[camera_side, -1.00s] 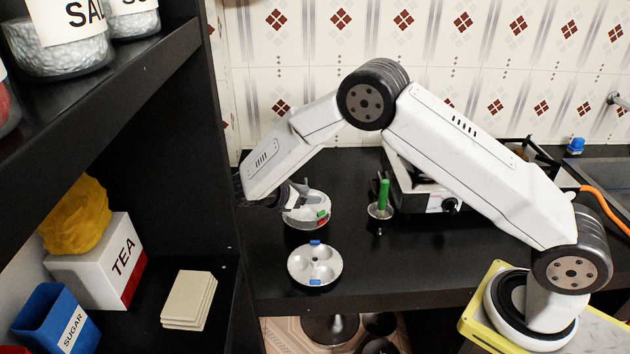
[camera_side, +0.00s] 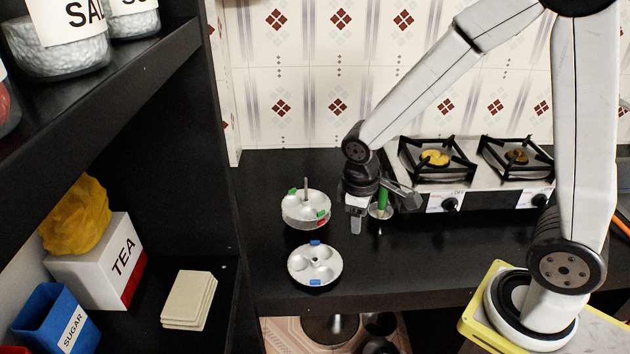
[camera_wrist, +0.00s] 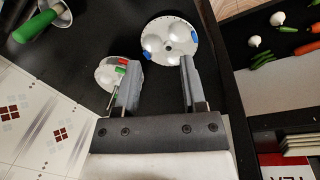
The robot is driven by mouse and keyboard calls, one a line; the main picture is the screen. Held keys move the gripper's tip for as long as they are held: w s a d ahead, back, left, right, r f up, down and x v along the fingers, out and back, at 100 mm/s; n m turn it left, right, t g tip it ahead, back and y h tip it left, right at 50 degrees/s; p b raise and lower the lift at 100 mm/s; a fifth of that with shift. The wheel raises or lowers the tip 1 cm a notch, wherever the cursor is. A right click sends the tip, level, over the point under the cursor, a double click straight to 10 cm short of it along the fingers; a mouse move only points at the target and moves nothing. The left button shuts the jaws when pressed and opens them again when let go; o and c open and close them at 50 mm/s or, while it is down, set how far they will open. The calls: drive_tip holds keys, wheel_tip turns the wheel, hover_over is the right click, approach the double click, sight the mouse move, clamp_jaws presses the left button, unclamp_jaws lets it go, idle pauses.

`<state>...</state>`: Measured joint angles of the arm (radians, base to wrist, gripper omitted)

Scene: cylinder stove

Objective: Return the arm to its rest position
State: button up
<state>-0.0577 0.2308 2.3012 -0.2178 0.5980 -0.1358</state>
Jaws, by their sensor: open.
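My gripper (camera_side: 385,207) is open and empty, hanging over the black counter near the stove's front left in the side view. In the wrist view its two fingers (camera_wrist: 158,85) stand apart with bare counter between them. To its left in the side view stands a round silver holder (camera_side: 306,212) with a thin upright post and green and red marks; it also shows behind the left finger in the wrist view (camera_wrist: 106,76). A silver dish with cups and blue tabs (camera_side: 315,264) lies in front of it, and also shows in the wrist view (camera_wrist: 168,42).
A ladle with a green handle (camera_side: 383,193) is right beside my gripper, partly hidden. The two-burner stove (camera_side: 480,195) stands to the right. A shelf unit on the left holds a tea box (camera_side: 100,260), a sugar box (camera_side: 58,318) and tiles (camera_side: 188,299). The counter's front left is clear.

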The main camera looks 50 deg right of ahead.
drive_tip(key=s+m+t, duration=0.1)
drive_tip(key=s+m, duration=0.1)
drive_tip(key=s+r+m+t+y, duration=0.1)
drive_tip(key=s+m, duration=0.1)
drive_tip(key=shift+s+a+r, duration=0.1)
drive_tip(key=shift+s+a, duration=0.05)
drive_tip(key=shift+s, duration=0.05)
